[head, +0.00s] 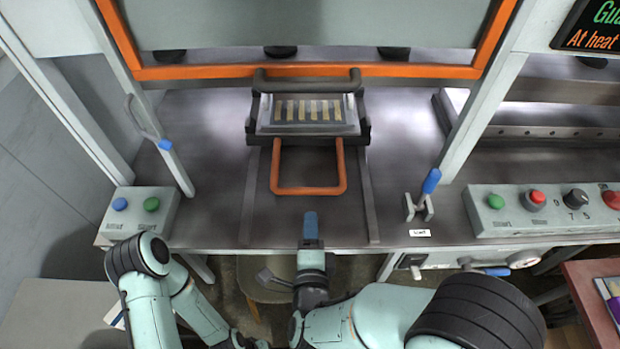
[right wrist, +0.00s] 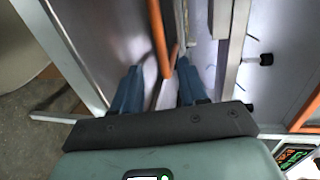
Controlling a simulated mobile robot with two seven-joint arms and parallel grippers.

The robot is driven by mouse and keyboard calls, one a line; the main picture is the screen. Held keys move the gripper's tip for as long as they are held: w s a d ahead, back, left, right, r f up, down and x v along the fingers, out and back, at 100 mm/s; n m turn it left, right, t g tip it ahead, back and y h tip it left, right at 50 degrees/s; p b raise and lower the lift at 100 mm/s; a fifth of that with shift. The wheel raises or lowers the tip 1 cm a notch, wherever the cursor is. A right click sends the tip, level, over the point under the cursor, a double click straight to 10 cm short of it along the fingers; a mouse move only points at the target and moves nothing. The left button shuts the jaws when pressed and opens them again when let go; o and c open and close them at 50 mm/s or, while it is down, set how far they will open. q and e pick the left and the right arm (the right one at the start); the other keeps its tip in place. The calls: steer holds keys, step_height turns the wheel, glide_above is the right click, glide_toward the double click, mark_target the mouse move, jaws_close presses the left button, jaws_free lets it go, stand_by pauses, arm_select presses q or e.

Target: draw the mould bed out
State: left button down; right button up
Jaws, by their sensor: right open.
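The mould bed (head: 345,128) is a grey metal tray with a slotted mould, sitting back on its rails under the press. Its orange loop handle (head: 308,191) points towards me over the bench. My right gripper (head: 311,216) is just in front of the handle's front bar, fingers pointing at it, apart from it in the head view. In the right wrist view, its two blue fingers (right wrist: 159,72) are spread, with an orange bar of the handle (right wrist: 158,40) showing between them. Nothing is gripped. My left arm folds down at the lower left; its gripper is out of view.
A button box (head: 139,213) stands left; a blue-handled lever (head: 431,182) and control panel (head: 540,209) stand right.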

mark_target(310, 194)
steer(key=shift+w, duration=0.5)
steer(key=p+x, duration=0.2)
steer(key=x, duration=0.9)
steer(key=shift+w+f, duration=0.1)
steer(key=shift+w, duration=0.05)
jaws_close()
